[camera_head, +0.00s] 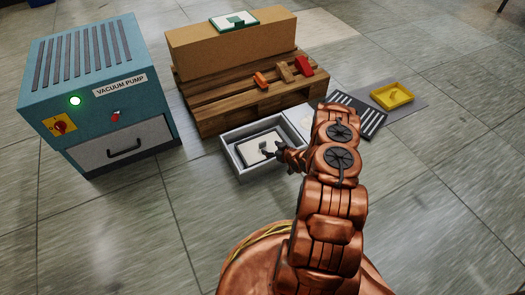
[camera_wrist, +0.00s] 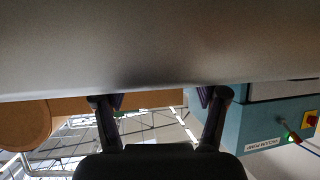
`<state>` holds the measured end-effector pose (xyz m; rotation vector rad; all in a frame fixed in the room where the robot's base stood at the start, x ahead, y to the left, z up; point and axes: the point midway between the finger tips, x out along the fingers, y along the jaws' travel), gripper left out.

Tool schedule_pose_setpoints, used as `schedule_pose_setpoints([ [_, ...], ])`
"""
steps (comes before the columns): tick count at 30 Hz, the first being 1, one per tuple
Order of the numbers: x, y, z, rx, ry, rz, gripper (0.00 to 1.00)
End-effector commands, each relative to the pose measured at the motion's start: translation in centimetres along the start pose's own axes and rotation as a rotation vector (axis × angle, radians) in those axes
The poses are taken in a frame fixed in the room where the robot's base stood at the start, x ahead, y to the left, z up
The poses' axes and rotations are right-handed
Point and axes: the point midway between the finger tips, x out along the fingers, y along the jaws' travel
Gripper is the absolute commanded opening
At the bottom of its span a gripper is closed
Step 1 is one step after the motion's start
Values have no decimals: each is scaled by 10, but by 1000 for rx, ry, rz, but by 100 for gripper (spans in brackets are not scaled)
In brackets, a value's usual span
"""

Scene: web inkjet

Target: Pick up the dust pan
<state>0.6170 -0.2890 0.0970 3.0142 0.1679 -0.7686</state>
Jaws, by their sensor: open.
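My gripper (camera_head: 267,150) is low over a grey open box (camera_head: 232,165) on the floor, near a flat white piece (camera_head: 255,143) with a dark part inside it. In the wrist view my gripper (camera_wrist: 161,97) has its two dark fingers wide apart with nothing seen between them. A plain grey surface (camera_wrist: 150,40) fills the top of that view, very close to the fingertips. A yellow shallow pan-like piece (camera_head: 388,99) lies on a grey mat at the right, away from my gripper. I cannot tell for certain which piece is the dust pan.
A teal vacuum pump (camera_head: 50,95) stands left of the grey box. A wooden pallet (camera_head: 215,112) behind carries a cardboard box (camera_head: 200,50) and small orange, brown and red pieces. A dark striped panel (camera_head: 365,117) lies right of my arm. The front left floor is clear.

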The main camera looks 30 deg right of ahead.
Motion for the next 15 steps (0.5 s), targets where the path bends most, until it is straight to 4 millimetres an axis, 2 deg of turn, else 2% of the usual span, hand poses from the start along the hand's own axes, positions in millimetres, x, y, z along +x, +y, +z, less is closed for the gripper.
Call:
schedule_pose_setpoints([
  [5,12,1,0,-1,1,1,72],
  [15,53,2,-2,-1,-1,0,72],
])
